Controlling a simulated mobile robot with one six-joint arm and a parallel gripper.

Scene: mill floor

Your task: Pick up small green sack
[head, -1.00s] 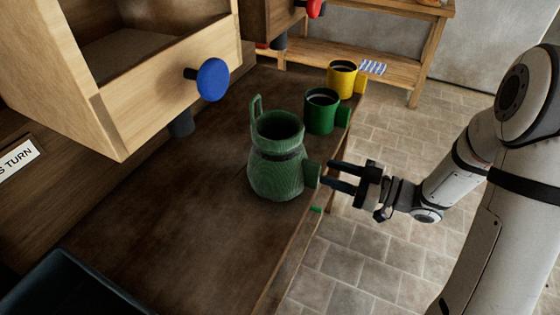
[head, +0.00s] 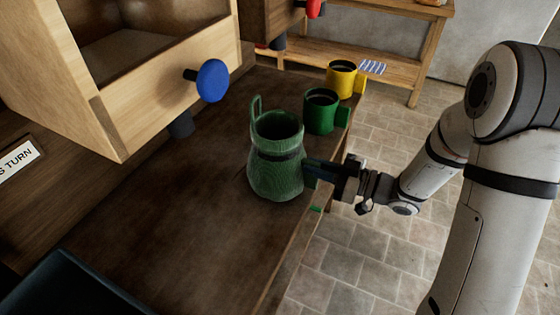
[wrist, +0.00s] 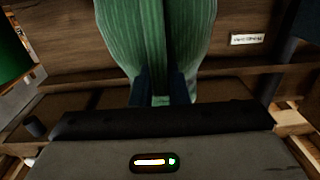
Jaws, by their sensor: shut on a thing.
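The small green sack (head: 275,172) stands upright on the brown bench top, with an open dark mouth, a dark band round its neck and a loop at its upper left. A green tab sticks out from its right side. My gripper (head: 316,170) reaches in from the right and is shut on this tab. In the wrist view, the green ribbed sack (wrist: 190,35) fills the upper middle, and the dark fingers of my gripper (wrist: 161,90) lie on both sides of the tab. The sack's base still appears to rest on the bench.
A green mug (head: 320,112) and a yellow mug (head: 341,78) stand behind the sack. A wooden bin with a blue knob (head: 212,80) overhangs the bench at left. A dark tray (head: 65,285) is at the front left. The bench middle is clear.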

